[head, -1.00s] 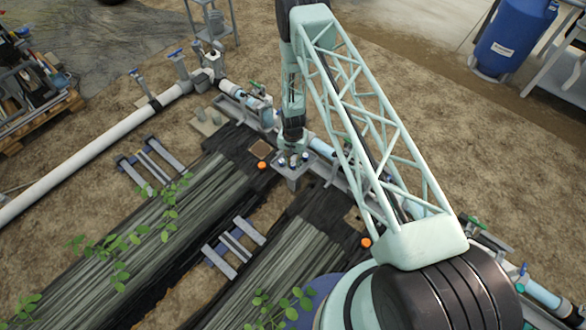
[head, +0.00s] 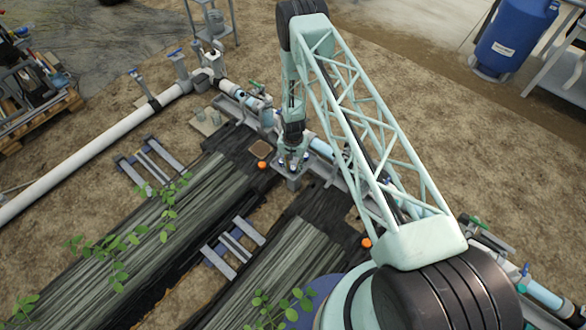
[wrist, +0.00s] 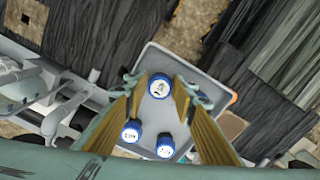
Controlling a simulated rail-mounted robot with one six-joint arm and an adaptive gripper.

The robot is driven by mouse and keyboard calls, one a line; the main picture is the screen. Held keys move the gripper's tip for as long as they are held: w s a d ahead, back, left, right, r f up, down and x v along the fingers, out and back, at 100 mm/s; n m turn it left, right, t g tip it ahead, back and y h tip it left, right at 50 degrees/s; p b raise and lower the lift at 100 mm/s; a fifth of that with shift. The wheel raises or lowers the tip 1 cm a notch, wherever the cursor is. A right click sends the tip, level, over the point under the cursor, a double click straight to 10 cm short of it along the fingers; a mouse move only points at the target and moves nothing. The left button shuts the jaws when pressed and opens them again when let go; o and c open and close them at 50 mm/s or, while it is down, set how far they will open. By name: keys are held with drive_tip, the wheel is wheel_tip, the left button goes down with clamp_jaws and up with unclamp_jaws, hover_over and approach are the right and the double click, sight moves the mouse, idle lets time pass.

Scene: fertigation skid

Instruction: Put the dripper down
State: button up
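A dripper with a blue rim and a pale marked top (wrist: 160,87) sits between the two fingertips of my gripper (wrist: 160,84) in the wrist view. Both tips are close against its sides, and the gripper looks shut on it. It is over the far part of a grey tray (wrist: 206,88). Whether its base touches the tray is hidden. Two like drippers stand on the tray nearer the wrist, one at left (wrist: 131,133) and one at right (wrist: 165,146). In the head view my gripper (head: 292,160) is low at the small grey stand and hides most of its top.
A pipeline with valves (head: 262,105) runs just behind the stand. Dark covered beds (head: 150,220) with plants lie in front. Orange caps (head: 262,165) sit at the bed ends. A blue barrel (head: 512,35) stands far right on open ground.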

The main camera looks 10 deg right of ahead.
sight(293, 167)
drive_tip(key=shift+r, duration=0.1)
idle(0.3)
wheel_tip(293, 167, up, 12)
drive_tip(key=p, duration=0.2)
idle(0.7)
idle(0.5)
drive_tip(key=shift+r, duration=0.1)
